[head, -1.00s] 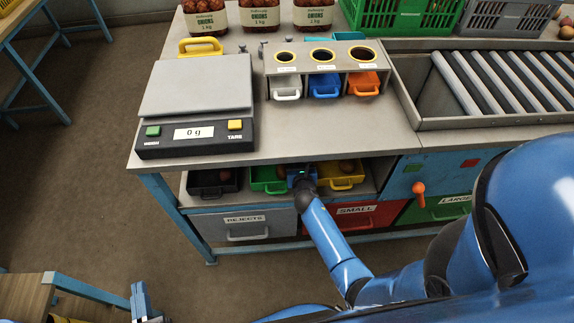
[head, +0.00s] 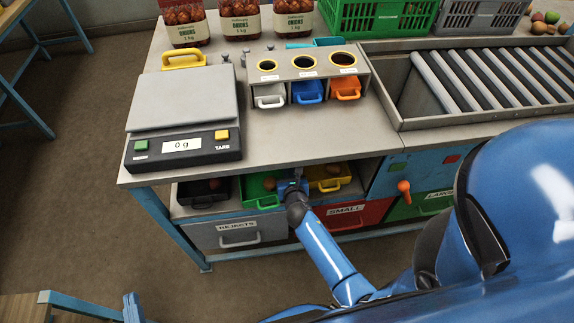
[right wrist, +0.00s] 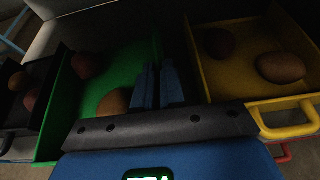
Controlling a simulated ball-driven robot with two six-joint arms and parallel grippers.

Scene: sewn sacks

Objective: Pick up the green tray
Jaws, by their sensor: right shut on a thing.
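The green tray (head: 256,188) stands on the shelf under the bench, between a black tray and a yellow tray. In the right wrist view the green tray (right wrist: 125,62) holds a few brown round vegetables (right wrist: 115,101). My right gripper (head: 293,182) is at the tray's front right, and its fingers (right wrist: 154,75) reach over the tray's near right part.
The black tray (head: 190,201) and yellow tray (head: 325,186) flank the green tray closely. The bench top (head: 262,137) is above, carrying a scale (head: 183,105). Open floor lies at left.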

